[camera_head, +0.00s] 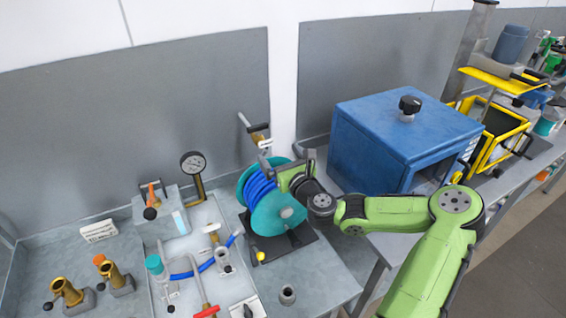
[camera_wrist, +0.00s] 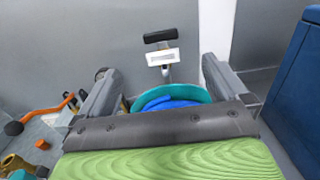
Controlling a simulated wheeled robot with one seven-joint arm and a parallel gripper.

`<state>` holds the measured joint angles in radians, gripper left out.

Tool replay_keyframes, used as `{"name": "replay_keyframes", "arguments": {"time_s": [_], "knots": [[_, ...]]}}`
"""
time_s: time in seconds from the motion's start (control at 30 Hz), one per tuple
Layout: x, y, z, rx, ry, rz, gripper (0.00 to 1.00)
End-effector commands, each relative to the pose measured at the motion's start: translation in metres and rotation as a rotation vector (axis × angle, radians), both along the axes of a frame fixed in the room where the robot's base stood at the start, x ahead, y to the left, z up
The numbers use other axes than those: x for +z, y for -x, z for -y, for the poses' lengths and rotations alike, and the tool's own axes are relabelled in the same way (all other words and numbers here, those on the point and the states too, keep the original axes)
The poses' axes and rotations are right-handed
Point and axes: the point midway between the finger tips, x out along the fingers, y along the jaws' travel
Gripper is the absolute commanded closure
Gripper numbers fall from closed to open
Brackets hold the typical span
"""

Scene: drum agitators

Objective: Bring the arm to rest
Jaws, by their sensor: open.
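My green arm reaches in from the lower right in the head view. My gripper (camera_head: 288,160) is at the upper right side of a teal hose reel with blue hose (camera_head: 285,222). In the wrist view, my gripper (camera_wrist: 160,75) has its two grey fingers spread wide apart, with nothing held between them. The reel's teal rim and blue hose (camera_wrist: 172,101) show just beyond the gripper's palm, partly hidden by it. I cannot tell whether the fingers touch the reel.
A blue cabinet (camera_head: 390,125) with a black knob stands right of the gripper. A wall valve (camera_head: 258,135) is behind the reel. Brass fittings (camera_head: 68,291), a gauge (camera_head: 194,165) and piping crowd the left bench. Floor (camera_head: 530,250) is open at right.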

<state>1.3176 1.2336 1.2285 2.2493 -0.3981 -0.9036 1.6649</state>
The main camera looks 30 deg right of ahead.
Motion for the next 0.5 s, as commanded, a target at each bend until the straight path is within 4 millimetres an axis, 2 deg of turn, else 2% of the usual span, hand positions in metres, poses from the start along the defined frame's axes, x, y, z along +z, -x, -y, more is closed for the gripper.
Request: {"name": "replay_keyframes", "arguments": {"time_s": [0.03, 0.17, 0.5], "knots": [[-0.0018, 0.0072, 0.0006, -0.001, 0.0, 0.0, 0.0], [-0.0007, 0.0159, 0.0, -0.001, 0.0, 0.0, 0.0], [0.0003, 0.0159, -0.0004, 0.0, 0.0, 0.001, 0.0]]}}
